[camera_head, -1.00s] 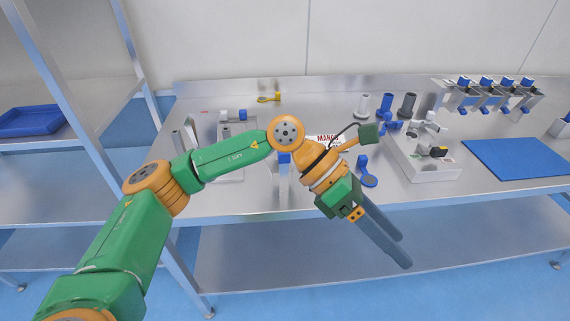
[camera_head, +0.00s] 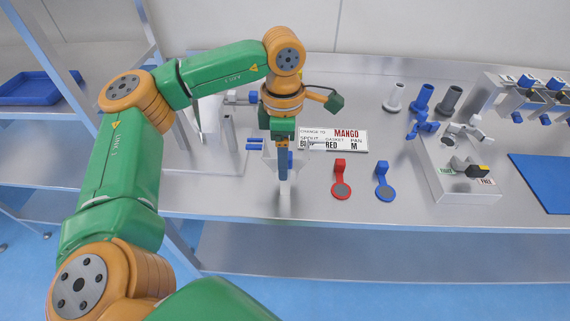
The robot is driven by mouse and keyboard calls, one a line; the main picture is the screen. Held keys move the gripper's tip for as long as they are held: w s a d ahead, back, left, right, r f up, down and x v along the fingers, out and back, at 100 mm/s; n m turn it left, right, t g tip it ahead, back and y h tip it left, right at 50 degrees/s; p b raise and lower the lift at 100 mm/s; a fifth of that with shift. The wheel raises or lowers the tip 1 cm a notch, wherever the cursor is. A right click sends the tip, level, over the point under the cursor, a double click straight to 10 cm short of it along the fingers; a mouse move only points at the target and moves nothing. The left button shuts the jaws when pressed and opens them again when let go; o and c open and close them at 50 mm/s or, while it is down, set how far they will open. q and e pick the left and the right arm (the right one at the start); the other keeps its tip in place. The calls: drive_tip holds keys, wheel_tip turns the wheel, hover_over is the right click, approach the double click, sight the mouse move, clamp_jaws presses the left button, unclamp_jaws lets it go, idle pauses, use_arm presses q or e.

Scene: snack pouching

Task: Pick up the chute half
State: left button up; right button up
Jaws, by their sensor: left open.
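My left gripper (camera_head: 283,176) points down over the front middle of the bench, open, its fingers seen nearly edge-on. A pale grey, funnel-like piece (camera_head: 269,160) shows around the fingers, with small blue parts (camera_head: 255,144) on its left. It may be the chute half, but the gripper hides much of it. I cannot tell whether the fingers touch it. A pale upright post (camera_head: 284,204) stands below the fingertips. My right gripper is not in view.
A sign reading MANGO (camera_head: 346,133) lies right of the gripper. A red piece (camera_head: 340,181) and a blue piece (camera_head: 383,182) lie in front. A white fixture box (camera_head: 456,190), several spouts and a blue mat (camera_head: 545,176) are farther right.

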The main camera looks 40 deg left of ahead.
use_arm(q)
drive_tip(key=shift+w+f, duration=0.1)
drive_tip(key=shift+w, duration=0.2)
drive_tip(key=shift+c, duration=0.8)
drive_tip(key=shift+s+d, duration=0.1)
drive_tip(key=shift+s, duration=0.1)
clamp_jaws()
